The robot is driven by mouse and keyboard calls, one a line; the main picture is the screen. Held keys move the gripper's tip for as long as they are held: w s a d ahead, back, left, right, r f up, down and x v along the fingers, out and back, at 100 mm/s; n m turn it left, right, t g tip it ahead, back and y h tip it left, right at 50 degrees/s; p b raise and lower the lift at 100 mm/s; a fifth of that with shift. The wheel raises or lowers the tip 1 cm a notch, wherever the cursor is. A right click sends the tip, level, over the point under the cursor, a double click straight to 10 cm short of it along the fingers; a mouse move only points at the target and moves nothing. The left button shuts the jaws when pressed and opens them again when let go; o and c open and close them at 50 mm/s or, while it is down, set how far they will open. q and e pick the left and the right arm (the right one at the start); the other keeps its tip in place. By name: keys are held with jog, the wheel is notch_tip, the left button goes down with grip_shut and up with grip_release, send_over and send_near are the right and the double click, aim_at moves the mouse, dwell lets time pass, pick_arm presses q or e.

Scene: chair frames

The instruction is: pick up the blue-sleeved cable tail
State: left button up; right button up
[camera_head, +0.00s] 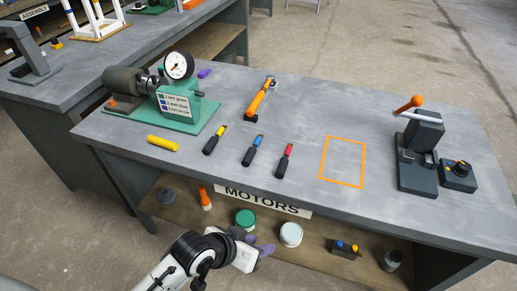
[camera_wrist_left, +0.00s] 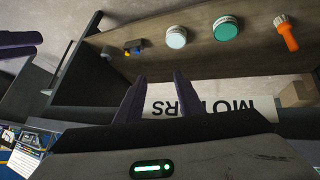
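Three dark pieces with coloured parts lie in a row at the middle of the grey bench (camera_head: 390,215). The one with a blue part (camera_head: 254,149) is in the middle and looks like the blue-sleeved cable tail, though it is small here. A yellow one (camera_head: 215,139) lies left of it and a red one (camera_head: 284,160) right. My left gripper (camera_head: 262,250) is empty and open, low in front of the bench and well apart from these pieces; its fingers show in the left wrist view (camera_wrist_left: 160,76). Dark purple finger-like shapes at that view's left edge may be my right gripper (camera_wrist_left: 20,46).
An orange-handled tool (camera_head: 260,98) lies behind. An orange outline (camera_head: 342,161) marks clear bench. A lever press (camera_head: 418,150) stands right. The shelf below (camera_wrist_left: 255,60) holds tins.

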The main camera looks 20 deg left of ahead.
pick_arm(q)
jog(key=w+r+m+g+y+p, duration=0.1)
jog(key=w+r, duration=0.2)
jog(key=r, duration=0.3)
jog(key=w+r+g+p, duration=0.1)
jog(key=w+r, duration=0.2)
jog(key=r, duration=0.2)
jog(key=n+y, duration=0.3)
send_near(254, 146)
jog(key=b+x, duration=0.1)
jog(key=x, duration=0.6)
jog(key=shift+w+f, duration=0.15)
jog(key=shift+f, duration=0.1)
grip_shut()
